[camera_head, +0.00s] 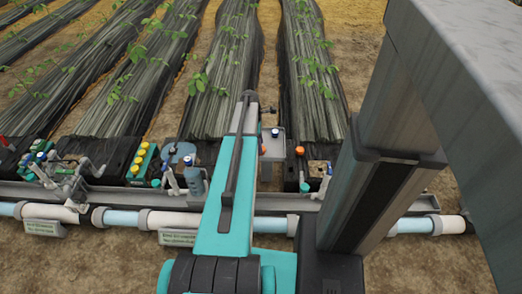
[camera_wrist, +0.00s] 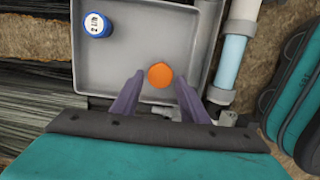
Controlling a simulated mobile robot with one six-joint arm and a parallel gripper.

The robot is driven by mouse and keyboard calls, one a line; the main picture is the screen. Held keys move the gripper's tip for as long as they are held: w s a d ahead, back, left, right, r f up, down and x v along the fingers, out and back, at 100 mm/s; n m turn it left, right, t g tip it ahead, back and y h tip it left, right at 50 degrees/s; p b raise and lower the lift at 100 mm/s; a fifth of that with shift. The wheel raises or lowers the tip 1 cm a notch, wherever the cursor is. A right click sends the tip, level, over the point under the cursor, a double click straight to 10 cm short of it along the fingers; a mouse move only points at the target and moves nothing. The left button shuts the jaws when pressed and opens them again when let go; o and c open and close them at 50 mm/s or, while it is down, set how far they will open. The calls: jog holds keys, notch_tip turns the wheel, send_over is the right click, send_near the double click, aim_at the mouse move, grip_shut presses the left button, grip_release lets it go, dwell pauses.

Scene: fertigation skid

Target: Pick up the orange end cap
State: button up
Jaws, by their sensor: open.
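The orange end cap (camera_wrist: 160,75) shows as a round orange disc on the grey tray (camera_wrist: 147,30) in the wrist view. My gripper (camera_wrist: 160,82) is open, with its two purple fingers on either side of the cap and neither visibly touching it. The height of the fingers over the tray is hard to tell.
A blue-topped bottle or cap (camera_wrist: 97,24) with a white label is at the tray's upper left. A white and light-blue pipe (camera_wrist: 232,60) runs along the right of the tray. In the head view, another orange knob (camera_head: 299,150) sits on equipment to the right.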

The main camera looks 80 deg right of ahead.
jog(key=shift+s+f, duration=0.15)
jog(key=shift+f, duration=0.75)
jog(key=c, duration=0.8)
jog(key=shift+o, duration=0.2)
jog(key=shift+r, duration=0.1)
jog(key=shift+r, duration=0.35)
notch_tip(320, 180, up, 3)
jog(key=shift+r+p, duration=0.1)
jog(key=shift+p, duration=0.7)
jog(key=s+a+r+p, duration=0.1)
jog(key=s+a+p, duration=0.1)
jog(key=a, duration=1.3)
jog(key=shift+s+a+p, duration=0.3)
jog(key=shift+s+p, duration=0.1)
jog(key=shift+s, duration=0.35)
